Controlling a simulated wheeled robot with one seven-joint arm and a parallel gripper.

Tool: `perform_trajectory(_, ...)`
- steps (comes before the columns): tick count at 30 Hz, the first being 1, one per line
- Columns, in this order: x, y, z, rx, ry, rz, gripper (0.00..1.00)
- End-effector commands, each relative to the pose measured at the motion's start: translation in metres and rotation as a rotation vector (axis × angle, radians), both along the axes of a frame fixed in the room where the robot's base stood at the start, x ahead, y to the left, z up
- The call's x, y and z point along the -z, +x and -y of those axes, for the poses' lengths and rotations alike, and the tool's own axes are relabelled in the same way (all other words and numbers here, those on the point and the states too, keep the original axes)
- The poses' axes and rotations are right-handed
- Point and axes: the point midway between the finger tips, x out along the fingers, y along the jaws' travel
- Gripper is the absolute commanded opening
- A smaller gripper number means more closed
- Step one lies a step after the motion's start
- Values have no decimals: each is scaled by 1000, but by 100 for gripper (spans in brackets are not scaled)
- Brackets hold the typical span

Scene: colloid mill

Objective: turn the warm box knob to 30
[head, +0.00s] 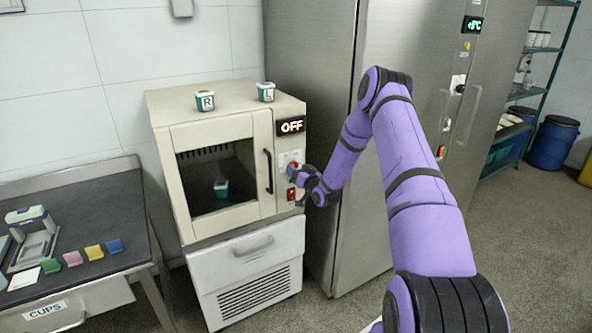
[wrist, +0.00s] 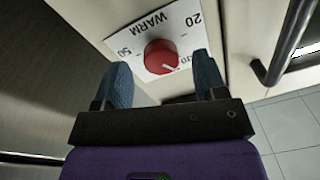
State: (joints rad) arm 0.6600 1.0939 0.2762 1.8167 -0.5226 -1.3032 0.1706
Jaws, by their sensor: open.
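The warm box (head: 225,135) is a cream cabinet whose display (head: 291,125) reads OFF. Its red round knob (wrist: 161,57) sits on a white plate (wrist: 184,20) marked WARM, with 20 and 50 legible in the wrist view. A white mark on the knob points to the lower right, towards partly hidden lettering. My gripper (wrist: 161,64) is open, its blue fingers on either side of the knob in that view; I cannot tell whether they touch it. In the head view my gripper (head: 299,176) is at the control panel and largely covers the knob.
A black door handle (head: 268,171) is left of the panel, and a red switch (head: 291,195) is below it. A tall steel cabinet (head: 320,90) stands close on the right. Cups marked R (head: 205,101) and L (head: 266,92) sit on top of the box.

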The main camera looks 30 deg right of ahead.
Motion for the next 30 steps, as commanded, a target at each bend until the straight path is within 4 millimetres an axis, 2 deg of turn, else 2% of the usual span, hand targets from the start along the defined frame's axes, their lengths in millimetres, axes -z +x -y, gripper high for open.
perform_trajectory(9, 5, -60, -1, 1, 0, -3, 65)
perform_trajectory(15, 6, -85, -2, 0, 0, -2, 65)
perform_trajectory(20, 7, -92, -2, 0, 0, -2, 65)
perform_trajectory(30, 7, -93, -3, 0, 0, -2, 65)
